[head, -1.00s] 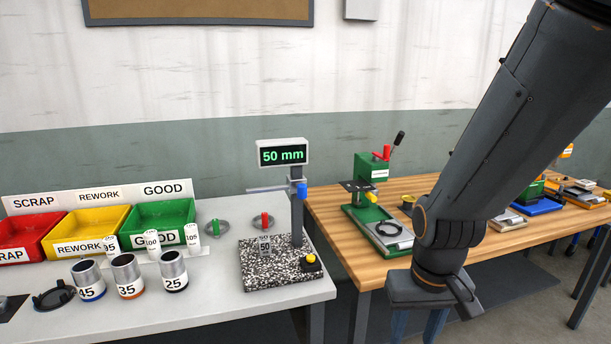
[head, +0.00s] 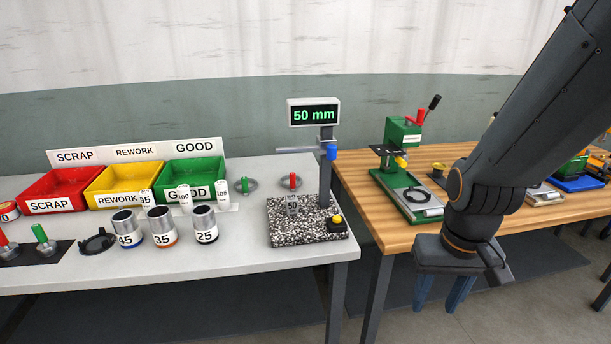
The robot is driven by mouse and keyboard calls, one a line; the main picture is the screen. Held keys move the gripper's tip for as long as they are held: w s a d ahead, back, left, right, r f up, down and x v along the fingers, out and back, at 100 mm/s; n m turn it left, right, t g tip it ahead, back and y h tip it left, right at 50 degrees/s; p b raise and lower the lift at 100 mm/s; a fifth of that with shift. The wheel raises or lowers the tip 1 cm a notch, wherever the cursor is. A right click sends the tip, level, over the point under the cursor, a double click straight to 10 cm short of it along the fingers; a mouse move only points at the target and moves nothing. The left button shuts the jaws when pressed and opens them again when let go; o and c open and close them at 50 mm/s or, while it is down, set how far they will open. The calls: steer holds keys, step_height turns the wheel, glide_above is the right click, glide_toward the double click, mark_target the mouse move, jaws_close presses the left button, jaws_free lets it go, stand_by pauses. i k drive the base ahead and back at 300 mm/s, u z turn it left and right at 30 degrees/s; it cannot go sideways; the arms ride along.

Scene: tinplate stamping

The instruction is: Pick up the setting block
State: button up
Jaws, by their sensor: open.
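The gauge's display (head: 314,114) reads 50 mm. My gripper (head: 437,306) hangs at the right, pointing down in front of the wooden bench. Its two blue fingers are apart with nothing visible between them. It is well to the right of the block and lower in the picture, not touching anything visible.
Red, yellow and green bins (head: 195,174) stand at the back left. Labelled metal cylinders (head: 162,228) and white cylinders stand in front of them. A green press (head: 400,170) stands on the wooden bench (head: 395,232).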

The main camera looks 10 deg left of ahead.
mark_target(291, 204)
steer(key=z, duration=0.25)
steer(key=i, duration=0.7)
steer(key=u, duration=1.9)
